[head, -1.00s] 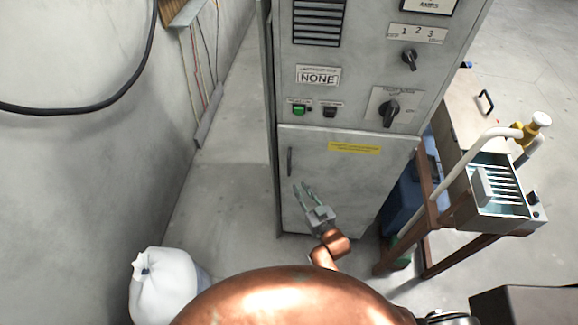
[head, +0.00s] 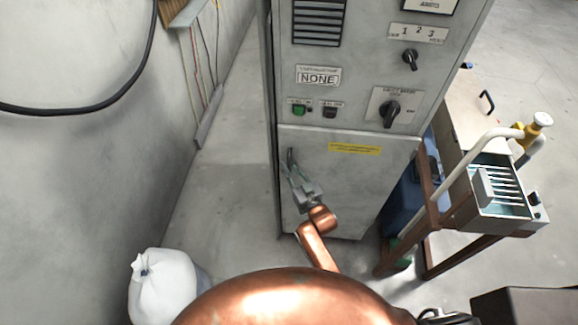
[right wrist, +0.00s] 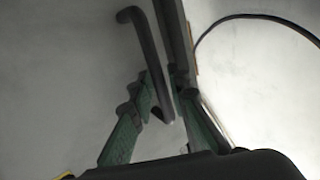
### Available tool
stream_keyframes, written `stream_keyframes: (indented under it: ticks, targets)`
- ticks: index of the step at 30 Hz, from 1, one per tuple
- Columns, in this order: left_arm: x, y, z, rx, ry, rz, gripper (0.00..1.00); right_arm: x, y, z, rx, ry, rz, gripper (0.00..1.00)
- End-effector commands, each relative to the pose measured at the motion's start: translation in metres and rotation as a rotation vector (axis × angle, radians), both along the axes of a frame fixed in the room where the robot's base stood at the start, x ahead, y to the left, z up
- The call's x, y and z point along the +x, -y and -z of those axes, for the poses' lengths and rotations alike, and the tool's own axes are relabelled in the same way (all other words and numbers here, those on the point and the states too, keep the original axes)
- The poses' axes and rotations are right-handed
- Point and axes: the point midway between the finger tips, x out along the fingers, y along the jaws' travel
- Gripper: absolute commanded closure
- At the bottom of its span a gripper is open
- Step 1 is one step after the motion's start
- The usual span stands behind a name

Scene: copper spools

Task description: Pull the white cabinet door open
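The white cabinet door (head: 345,195) is the lower panel of a tall grey cabinet and looks closed in the head view. Its dark upright bar handle (head: 290,158) is near the door's left edge. The handle also shows in the right wrist view (right wrist: 147,50). My right gripper (head: 291,170) is at the handle, partly covering it in the head view. In the right wrist view its green fingers (right wrist: 162,85) lie on both sides of the bar's lower part, close against it, and look shut on it. My left gripper is not in view.
Switches and labels sit on the cabinet (head: 340,75) above the door. A brown-framed cart (head: 430,215) with a metal box stands close at the right. A white sack (head: 163,287) is on the floor at lower left. Bare floor (head: 225,205) lies left of the cabinet.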

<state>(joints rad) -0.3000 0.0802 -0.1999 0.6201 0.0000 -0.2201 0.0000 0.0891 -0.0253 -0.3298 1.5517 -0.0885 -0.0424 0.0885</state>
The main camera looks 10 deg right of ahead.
Motion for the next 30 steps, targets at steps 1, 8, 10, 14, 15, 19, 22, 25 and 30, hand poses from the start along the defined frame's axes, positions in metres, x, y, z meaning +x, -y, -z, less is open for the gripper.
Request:
stream_keyframes:
  ticks: [1,8,10,14,15,19,22,25,30]
  targets:
    - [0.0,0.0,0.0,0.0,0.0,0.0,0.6,-0.0001,0.0001,0.0,0.0,0.0,0.0,0.84]
    - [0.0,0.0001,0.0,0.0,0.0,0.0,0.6,-0.0003,0.0001,0.0,0.0,0.0,0.0,0.94]
    - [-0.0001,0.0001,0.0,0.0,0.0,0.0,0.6,-0.0003,0.0001,0.0,0.0,0.0,0.0,0.99]
    - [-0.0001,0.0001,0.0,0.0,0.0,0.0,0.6,-0.0004,0.0001,0.0,0.0,0.0,0.0,1.0]
    - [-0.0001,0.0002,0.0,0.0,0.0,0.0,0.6,-0.0004,0.0001,0.0001,0.0,0.0,0.0,1.0]
    - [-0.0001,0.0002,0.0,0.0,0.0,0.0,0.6,-0.0004,0.0001,0.0001,0.0,0.0,0.0,1.0]
    - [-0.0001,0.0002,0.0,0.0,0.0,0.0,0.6,-0.0004,0.0001,0.0001,0.0,0.0,0.0,1.0]
    - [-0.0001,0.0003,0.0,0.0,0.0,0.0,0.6,-0.0004,0.0001,0.0001,0.0,0.0,0.0,1.0]
    - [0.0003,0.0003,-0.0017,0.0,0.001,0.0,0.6,-0.003,0.0022,-0.0001,0.0,-0.001,-0.002,1.0]
